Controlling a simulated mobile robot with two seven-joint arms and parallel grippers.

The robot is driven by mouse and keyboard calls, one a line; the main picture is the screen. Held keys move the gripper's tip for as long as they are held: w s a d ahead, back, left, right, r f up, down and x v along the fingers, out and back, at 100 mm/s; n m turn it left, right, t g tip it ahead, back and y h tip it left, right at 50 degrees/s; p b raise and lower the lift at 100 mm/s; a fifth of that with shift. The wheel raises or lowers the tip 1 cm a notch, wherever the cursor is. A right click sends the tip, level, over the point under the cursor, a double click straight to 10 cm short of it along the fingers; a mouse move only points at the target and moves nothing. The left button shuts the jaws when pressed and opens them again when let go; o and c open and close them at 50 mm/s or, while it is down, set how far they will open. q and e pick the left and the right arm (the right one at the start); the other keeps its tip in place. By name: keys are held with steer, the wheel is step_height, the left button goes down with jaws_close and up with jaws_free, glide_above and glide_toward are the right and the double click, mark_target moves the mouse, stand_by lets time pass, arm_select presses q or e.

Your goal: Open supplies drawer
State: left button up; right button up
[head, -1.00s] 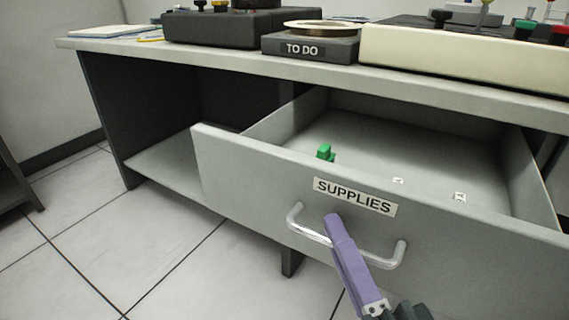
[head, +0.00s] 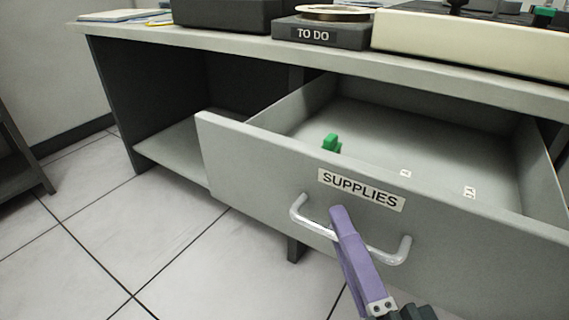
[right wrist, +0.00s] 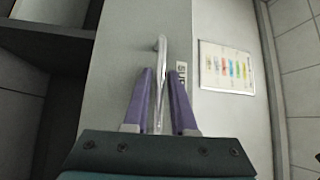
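The supplies drawer (head: 260,160) is pulled out of the desk, with its inside showing. Its front bears a "SUPPLIES" label (head: 361,190) and a silver bar handle (head: 312,220). My right gripper (head: 340,212) has purple fingers and is at the middle of the handle. In the right wrist view the handle bar (right wrist: 161,50) runs between the two fingers of my right gripper (right wrist: 160,75), which are close around it. In the head view one finger hides part of the bar. My left gripper is not in view.
A green item (head: 331,143) and small white pieces (head: 469,192) lie in the drawer. The desk top (head: 180,43) holds a "TO DO" box (head: 320,36) and dark equipment. An open shelf (head: 170,150) is left of the drawer. The floor (head: 150,235) at left is clear.

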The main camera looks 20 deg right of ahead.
steer(key=s+f, duration=0.1)
steer(key=s, duration=0.8)
steer(key=shift+s+a+f, duration=0.15)
steer(key=shift+s+a, duration=0.15)
steer(key=w+a+r+n+g+y+p, duration=0.1)
steer(key=w+r+n+g+y+p, duration=0.2)
steer(key=r+n+p, duration=0.5)
steer(key=w+a+r+n+g+y+p, duration=0.1)
steer(key=w+r+n+g+y+p, duration=0.25)
steer(key=r+p, duration=0.85)
steer(key=s+d+r+n+g+h+p, duration=0.2)
steer(key=s+d+r+n+g+p, duration=0.25)
steer(key=r+p, duration=0.4)
steer(key=s+d+r+n+g+h+p, duration=0.3)
steer(key=s+r+g+p, duration=0.25)
steer(key=r+p, duration=0.35)
step_height(320, 180, up, 36)
steer(key=p, duration=3.7)
steer(key=shift+s+p, duration=0.4)
